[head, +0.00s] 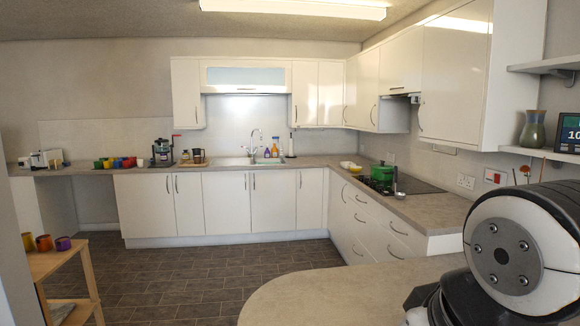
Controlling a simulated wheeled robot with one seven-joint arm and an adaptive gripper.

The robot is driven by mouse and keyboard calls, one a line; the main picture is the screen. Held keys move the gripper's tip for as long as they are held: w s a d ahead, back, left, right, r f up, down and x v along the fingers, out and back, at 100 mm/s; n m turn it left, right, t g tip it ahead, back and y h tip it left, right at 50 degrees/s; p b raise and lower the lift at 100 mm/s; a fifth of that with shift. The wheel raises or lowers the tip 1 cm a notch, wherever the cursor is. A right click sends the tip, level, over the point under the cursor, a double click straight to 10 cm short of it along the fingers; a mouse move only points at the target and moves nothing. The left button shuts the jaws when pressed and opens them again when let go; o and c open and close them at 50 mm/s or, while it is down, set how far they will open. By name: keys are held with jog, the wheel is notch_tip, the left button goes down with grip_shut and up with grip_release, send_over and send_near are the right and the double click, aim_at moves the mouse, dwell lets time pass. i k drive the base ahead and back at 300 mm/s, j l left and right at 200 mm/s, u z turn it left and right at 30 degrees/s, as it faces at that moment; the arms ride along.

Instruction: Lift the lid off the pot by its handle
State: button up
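A green pot (381,174) stands on the dark hob (420,186) in the right-hand counter, at the far side of the room from me. Its top looks covered by a green lid (383,166), with a small knob or handle too small to make out clearly. My gripper is not in view. Only part of my own arm shows, large and close at the lower right, well apart from the pot.
A ladle-like utensil (395,182) is beside the pot. A rounded counter end (330,297) juts out in front of me. The tiled floor (190,270) is open. A wooden stand (62,262) is at left.

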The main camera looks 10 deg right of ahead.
aim_at(382, 164)
jog(key=i+j+u, duration=0.55)
jog(key=i, duration=0.3)
jog(key=i+j+u, duration=0.3)
jog(key=i+z, duration=0.25)
jog(key=i, duration=0.35)
jog(key=i+j+z, duration=0.3)
jog(key=i, duration=0.25)
jog(key=i+z, duration=0.3)
jog(key=i, duration=1.55)
jog(key=i+l+z, duration=0.15)
jog(key=i+z, duration=0.3)
jog(key=i, duration=0.2)
jog(key=i+j+z, duration=0.1)
jog(key=i+z, duration=0.35)
jog(key=i, duration=0.15)
jog(key=i+j+z, duration=0.3)
jog(key=i+z, duration=0.15)
jog(key=i, duration=0.2)
jog(key=i+l+z, duration=0.2)
jog(key=i+z, duration=0.2)
jog(key=i, duration=0.3)
jog(key=i+z, duration=0.4)
jog(key=i, duration=0.25)
jog(key=i+j+z, duration=0.4)
jog(key=i, duration=0.3)
jog(key=l, duration=0.1)
